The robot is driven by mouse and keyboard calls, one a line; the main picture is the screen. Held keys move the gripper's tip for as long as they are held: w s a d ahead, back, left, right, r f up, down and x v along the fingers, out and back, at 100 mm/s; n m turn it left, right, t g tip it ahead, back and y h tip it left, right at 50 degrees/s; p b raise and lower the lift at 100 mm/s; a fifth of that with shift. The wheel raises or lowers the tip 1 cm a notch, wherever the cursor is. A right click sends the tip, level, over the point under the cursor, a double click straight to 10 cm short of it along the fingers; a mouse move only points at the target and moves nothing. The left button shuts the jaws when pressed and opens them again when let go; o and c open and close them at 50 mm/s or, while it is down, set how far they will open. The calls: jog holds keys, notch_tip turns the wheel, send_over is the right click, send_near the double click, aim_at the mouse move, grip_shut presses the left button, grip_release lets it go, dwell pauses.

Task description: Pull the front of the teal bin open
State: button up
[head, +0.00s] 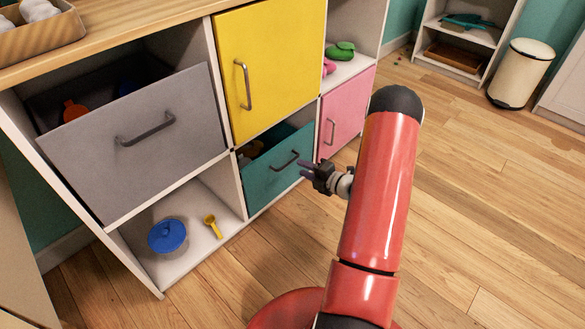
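The teal bin (265,187) sits in the lower middle of the shelf unit. Its front is tilted out at the top, leaving a gap through which some contents show. A dark curved handle (286,161) is on its front. My gripper (306,169) is just right of the handle, close to the bin's right edge, with its fingers pointing left towards it. The fingers look parted, with nothing visible between them. I cannot tell whether they touch the handle.
The grey bin (150,160) above left is tilted open. The yellow door (272,75) and pink door (346,112) look shut. A blue-lidded pot (167,236) and yellow scoop (212,226) lie in the lower left compartment. Wooden floor (490,200) is clear at right.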

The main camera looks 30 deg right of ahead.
jog(key=w+a+f+m+b, duration=0.1)
jog(key=w+f, duration=0.2)
jog(key=w, duration=0.4)
jog(key=shift+a+h, duration=0.2)
jog(key=shift+h, duration=0.1)
jog(key=shift+f, duration=0.1)
grip_shut()
